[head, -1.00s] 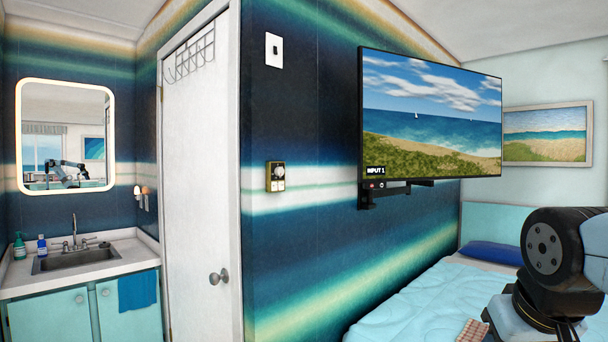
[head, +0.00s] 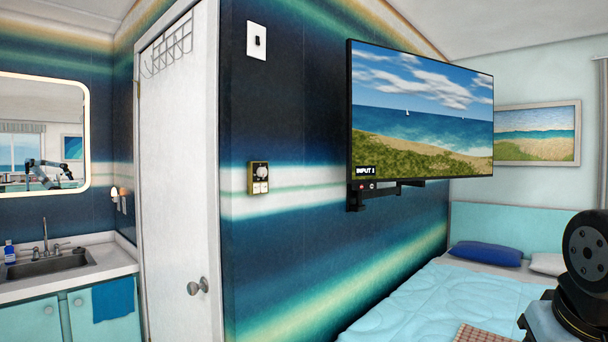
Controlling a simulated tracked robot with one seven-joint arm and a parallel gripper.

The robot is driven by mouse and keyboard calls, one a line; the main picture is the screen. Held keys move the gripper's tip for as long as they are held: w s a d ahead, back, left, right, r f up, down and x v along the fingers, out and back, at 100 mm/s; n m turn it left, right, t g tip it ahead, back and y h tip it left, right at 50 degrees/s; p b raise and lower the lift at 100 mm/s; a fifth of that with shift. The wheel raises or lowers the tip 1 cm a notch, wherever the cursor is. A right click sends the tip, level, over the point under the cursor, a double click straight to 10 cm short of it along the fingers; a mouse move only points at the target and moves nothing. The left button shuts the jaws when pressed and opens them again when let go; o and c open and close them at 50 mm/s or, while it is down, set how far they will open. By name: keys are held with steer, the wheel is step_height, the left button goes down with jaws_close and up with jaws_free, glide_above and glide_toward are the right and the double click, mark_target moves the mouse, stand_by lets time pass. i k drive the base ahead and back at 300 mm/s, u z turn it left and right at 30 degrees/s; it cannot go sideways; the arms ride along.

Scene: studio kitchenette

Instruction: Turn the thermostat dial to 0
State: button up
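The thermostat (head: 258,178) is a small yellowish-brass box on the striped wall, right of the white door and below a light switch. Its round pale dial (head: 262,171) is in the upper part, with two light squares beneath it. The dial's setting is too small to read. Part of my arm shows at the right edge, well apart from the thermostat. My gripper is not visible in the head view.
A wall-mounted TV (head: 422,112) juts out right of the thermostat. Below it is a bed (head: 425,295) with a light blue quilt. The white door (head: 178,180) and sink counter (head: 75,268) are at left. The wall around the thermostat is clear.

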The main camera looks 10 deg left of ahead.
mark_target(261, 172)
steer(key=z, duration=0.2)
steer(key=i, duration=0.85)
steer(key=u, duration=0.5)
